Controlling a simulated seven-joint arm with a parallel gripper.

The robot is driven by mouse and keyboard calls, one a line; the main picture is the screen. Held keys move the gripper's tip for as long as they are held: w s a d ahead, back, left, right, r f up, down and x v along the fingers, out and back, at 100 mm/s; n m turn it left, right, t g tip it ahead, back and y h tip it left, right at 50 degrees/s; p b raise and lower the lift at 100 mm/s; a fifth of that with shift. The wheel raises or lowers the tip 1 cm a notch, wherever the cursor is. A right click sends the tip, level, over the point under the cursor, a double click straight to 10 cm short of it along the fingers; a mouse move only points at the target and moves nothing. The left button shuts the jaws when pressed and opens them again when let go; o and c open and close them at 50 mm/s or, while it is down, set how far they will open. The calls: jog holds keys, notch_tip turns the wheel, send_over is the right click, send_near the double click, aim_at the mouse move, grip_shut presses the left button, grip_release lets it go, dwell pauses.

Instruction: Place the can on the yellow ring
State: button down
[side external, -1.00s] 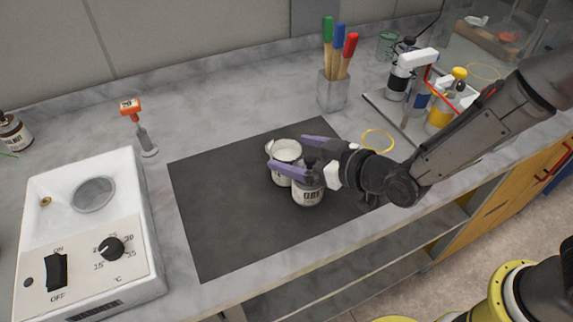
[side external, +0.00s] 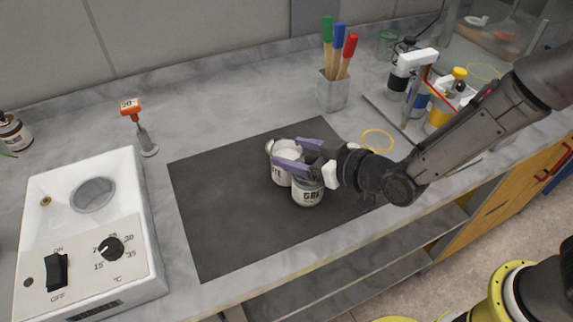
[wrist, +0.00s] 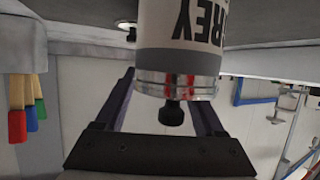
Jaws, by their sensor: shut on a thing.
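The yellow ring (side external: 377,130) lies flat on the counter to the right of my gripper, beside the mat and near my forearm.
A holder (side external: 333,93) with colored-handled tools stands behind the mat. A bottle rack (side external: 385,106) is at the back right, with another yellow ring (side external: 484,65) beyond. A white heater box (side external: 85,235) is at left. The front left of the mat (side external: 220,225) is clear.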

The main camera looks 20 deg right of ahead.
jog(key=shift+r, duration=0.1)
notch_tip(320, 180, up, 18)
jog(key=s+d+f+m+h, duration=0.3)
jog(key=s+d+m+h, duration=0.25)
jog(key=d, duration=0.65)
jog(key=s+d+f+m+h, duration=0.2)
jog(key=s+d+m+h, duration=0.4)
jog(key=d, duration=0.7)
jog(key=shift+w+a+f+n+y, duration=0.2)
jog(key=shift+w+a+f+n, duration=0.15)
jog(key=shift+w+f, duration=1.8)
jog(key=shift+w+a+f+n+y, duration=0.15)
jog(key=shift+w+a+f+n, duration=0.25)
jog(key=shift+w+f, duration=1.75)
jog(key=shift+w+a+f+n+y, duration=0.2)
jog(key=shift+w+f+n, duration=0.3)
jog(key=shift+w+f, duration=1.6)
jog(key=shift+s+f, duration=0.1)
jog(key=shift+f, duration=0.2)
